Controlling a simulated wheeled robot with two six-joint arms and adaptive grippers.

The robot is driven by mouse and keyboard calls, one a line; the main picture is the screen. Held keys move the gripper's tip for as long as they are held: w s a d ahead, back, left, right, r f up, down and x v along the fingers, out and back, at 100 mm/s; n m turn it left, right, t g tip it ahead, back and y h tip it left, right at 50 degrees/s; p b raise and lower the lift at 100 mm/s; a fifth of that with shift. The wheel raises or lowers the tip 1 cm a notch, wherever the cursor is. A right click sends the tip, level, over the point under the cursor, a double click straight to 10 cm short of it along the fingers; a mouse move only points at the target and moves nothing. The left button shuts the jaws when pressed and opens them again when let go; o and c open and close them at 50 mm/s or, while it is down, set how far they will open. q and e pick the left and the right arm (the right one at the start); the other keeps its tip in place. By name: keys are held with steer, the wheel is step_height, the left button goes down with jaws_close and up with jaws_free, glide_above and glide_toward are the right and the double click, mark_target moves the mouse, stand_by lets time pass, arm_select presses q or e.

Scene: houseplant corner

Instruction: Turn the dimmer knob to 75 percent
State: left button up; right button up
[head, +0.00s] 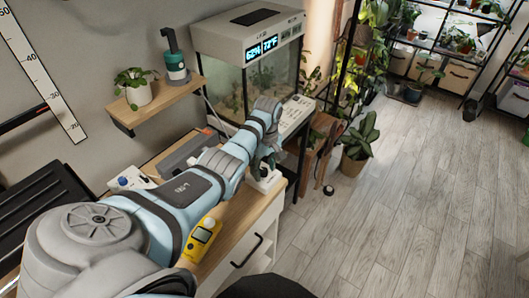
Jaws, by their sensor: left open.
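My left arm reaches across the wooden-topped cabinet. Its open left gripper (264,170) points down at the far right end of the top, right over a small white box (268,183). The gripper covers much of this box, so I cannot make out a dimmer knob or its scale, nor whether the fingers touch anything. A second white device (130,180) with a blue part lies at the left of the top, partly behind my arm. My right gripper is not in view.
A yellow meter (203,238) lies near the cabinet's front edge. A grey case (187,155) lies behind my arm. A terrarium (262,82) with a lit display stands behind. A wall shelf (160,104) holds a potted plant and a spray bottle. The floor at right is mostly clear.

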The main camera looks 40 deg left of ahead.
arm_select(q)
jaws_close()
steer(key=shift+r, duration=0.1)
steer(key=shift+r+m+p, duration=0.1)
steer(key=shift+m+p, duration=1)
steer(key=shift+m, duration=0.1)
steer(key=m+p, duration=0.1)
steer(key=m, duration=0.1)
steer(key=shift+m+p, duration=0.3)
steer(key=m+p, duration=0.1)
steer(key=m, duration=0.2)
steer(key=shift+m+p, duration=0.75)
steer(key=shift+m, duration=1.25)
steer(key=shift+t, duration=0.3)
